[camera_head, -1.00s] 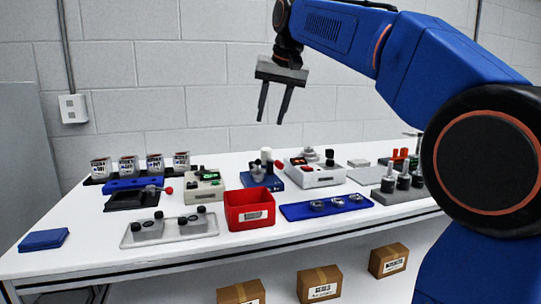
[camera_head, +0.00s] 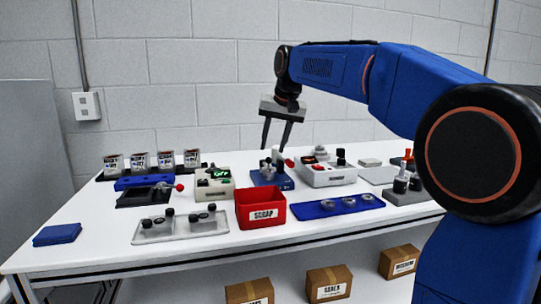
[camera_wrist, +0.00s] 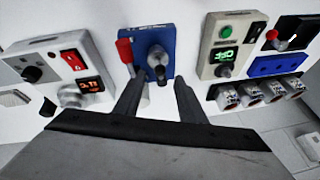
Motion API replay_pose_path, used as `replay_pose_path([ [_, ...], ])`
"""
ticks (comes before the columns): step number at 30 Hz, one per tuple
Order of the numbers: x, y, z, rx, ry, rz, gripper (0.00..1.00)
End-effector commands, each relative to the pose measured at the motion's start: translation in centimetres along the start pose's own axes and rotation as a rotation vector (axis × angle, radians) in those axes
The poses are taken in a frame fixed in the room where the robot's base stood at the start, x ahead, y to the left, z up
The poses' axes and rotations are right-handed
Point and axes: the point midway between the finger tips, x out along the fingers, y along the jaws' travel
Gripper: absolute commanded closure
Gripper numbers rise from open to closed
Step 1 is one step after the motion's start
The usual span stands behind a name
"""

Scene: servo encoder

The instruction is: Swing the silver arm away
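My gripper (camera_head: 275,147) is open and empty, pointing down above a blue fixture (camera_head: 281,182) at the middle back of the table. In the wrist view the open fingers (camera_wrist: 156,88) reach toward this blue fixture (camera_wrist: 140,35), which carries a silver part with a dark knob (camera_wrist: 158,66) and a red handle (camera_wrist: 125,51) on its left. The fingers look apart from it. A thin silver lever with a red ball end (camera_head: 180,187) lies on a black and blue fixture (camera_head: 140,196) farther left. I cannot tell which is the silver arm.
A cream box with a green display (camera_head: 214,184) stands left of the blue fixture, and a white box (camera_head: 328,174) right of it. A red scrap bin (camera_head: 260,210) and blue tray (camera_head: 325,206) are in front. Several labelled cups (camera_head: 139,161) stand back left.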

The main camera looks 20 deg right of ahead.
Motion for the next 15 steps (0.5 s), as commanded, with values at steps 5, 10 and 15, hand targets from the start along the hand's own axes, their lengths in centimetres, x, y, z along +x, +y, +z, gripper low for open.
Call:
replay_pose_path([
  [5, 2.8, 0.0, 0.1, 0.000, -0.002, 0.001, 0.63],
  [10, 4.3, 0.0, 0.0, 0.000, 0.000, 0.000, 0.63],
  [15, 4.8, 0.0, 0.0, 0.000, 0.000, 0.000, 0.63],
])
